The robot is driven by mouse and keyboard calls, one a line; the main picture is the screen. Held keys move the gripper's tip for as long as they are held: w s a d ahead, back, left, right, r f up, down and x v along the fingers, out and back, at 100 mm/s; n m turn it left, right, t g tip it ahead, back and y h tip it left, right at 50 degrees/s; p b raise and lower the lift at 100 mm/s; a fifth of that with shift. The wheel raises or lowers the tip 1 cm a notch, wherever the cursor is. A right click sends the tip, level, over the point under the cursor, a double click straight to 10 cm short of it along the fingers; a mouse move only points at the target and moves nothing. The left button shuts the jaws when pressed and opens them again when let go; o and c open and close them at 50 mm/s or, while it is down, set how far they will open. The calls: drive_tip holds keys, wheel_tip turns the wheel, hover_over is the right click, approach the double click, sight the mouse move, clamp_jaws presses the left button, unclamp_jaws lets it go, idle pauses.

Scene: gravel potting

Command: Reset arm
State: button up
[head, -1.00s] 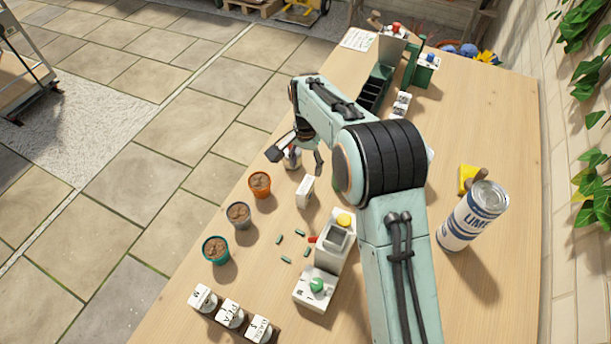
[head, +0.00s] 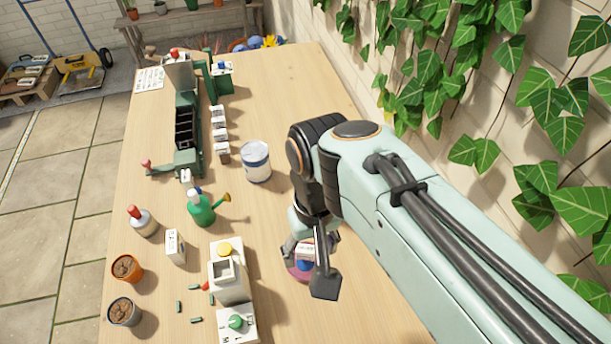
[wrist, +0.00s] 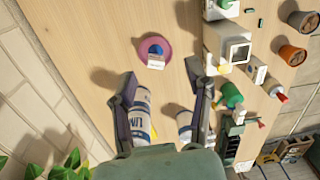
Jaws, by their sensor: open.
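My gripper (wrist: 160,84) is open and empty in the wrist view, its two fingers spread above the bare wood of the bench. In the head view my gripper (head: 310,258) hangs at the right part of the bench, partly hidden by my arm. A round pink item (wrist: 154,48) with a blue knob and white label sits beyond the fingertips. In the head view this pink item (head: 296,270) shows only in part behind the gripper. Nothing is held.
A printed LIME can (wrist: 140,118) and another pale can (wrist: 185,122) stand near the fingers. A green watering can (head: 201,209), white-and-grey device (head: 228,280), orange pot (head: 127,269) and dark green rack (head: 186,128) stand leftward. An ivy-covered wall borders the right. Bench space behind the can (head: 256,162) is clear.

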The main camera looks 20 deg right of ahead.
drive_tip(key=s+d+f, duration=0.1)
drive_tip(key=s, duration=0.5)
drive_tip(key=shift+d+f, duration=0.35)
drive_tip(key=shift+f, duration=0.05)
drive_tip(key=shift+s, duration=0.1)
idle(0.6)
